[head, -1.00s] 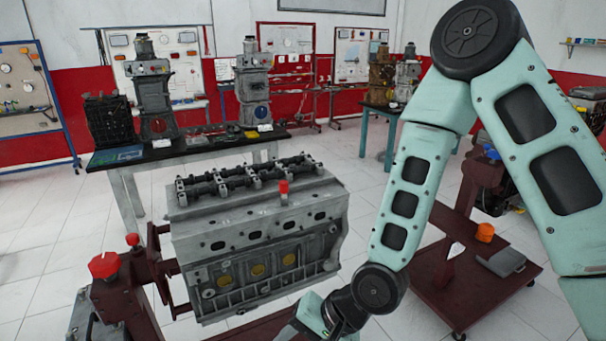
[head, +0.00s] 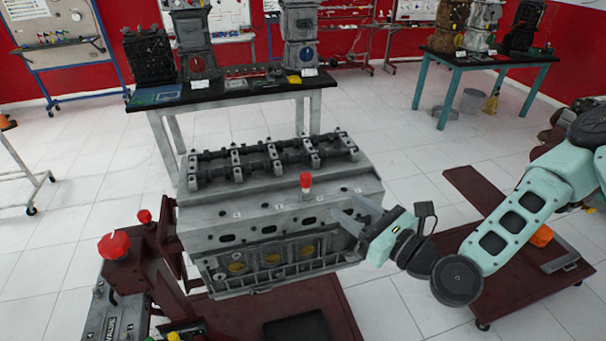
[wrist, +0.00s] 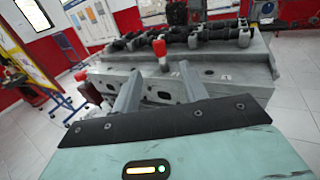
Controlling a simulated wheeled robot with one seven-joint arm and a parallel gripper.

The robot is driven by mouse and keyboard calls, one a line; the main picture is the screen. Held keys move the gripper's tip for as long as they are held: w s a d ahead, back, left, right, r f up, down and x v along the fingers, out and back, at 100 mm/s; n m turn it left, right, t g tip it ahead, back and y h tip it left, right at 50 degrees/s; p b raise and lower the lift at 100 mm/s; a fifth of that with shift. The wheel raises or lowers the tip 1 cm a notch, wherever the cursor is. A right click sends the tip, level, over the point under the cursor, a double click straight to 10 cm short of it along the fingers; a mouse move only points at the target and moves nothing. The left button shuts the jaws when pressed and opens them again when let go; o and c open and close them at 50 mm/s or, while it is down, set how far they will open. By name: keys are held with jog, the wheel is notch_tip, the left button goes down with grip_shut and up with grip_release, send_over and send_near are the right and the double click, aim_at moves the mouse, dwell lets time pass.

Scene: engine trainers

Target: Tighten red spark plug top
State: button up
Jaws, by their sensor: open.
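The red spark plug top (head: 306,180) stands upright on the sloping upper side of the grey engine block (head: 225,222), toward its right half. It also shows in the wrist view (wrist: 159,47), ahead of my fingers and roughly between them. My gripper (head: 341,216) is at the right front of the block, its fingers pointing left toward it. In the wrist view my gripper (wrist: 157,82) has its two fingers spread wide apart with nothing between the tips. The red top is apart from both fingers, a short way beyond them. The lower end of the plug sits in the block and is hidden.
A maroon stand carries the block, with red knobs (head: 115,244) at its left. A black-topped table (head: 230,92) with engine parts stands behind. A maroon cart (head: 500,290) is at the right. White floor (head: 400,180) lies open between block and teal table (head: 490,62).

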aim_at(302, 175)
jog(key=b+x, duration=0.2)
jog(key=b, duration=0.2)
jog(key=b+x, duration=0.2)
jog(key=b, duration=0.3)
jog(key=b+x, duration=0.2)
jog(key=b, duration=0.2)
jog(key=shift+w+a+f+b, duration=0.2)
jog(key=shift+a+f+b, duration=0.1)
jog(key=shift+a+f, duration=0.05)
jog(key=p+x, duration=0.1)
jog(key=x, duration=0.4)
jog(key=p+x, duration=0.1)
jog(key=x, duration=0.2)
jog(key=shift+r+p, duration=0.35)
jog(key=shift+r, duration=0.05)
jog(key=shift+w+a+f, duration=0.1)
jog(key=shift+w+a, duration=0.15)
jog(key=shift+a, duration=0.05)
jog(key=shift+c, duration=0.2)
grip_shut()
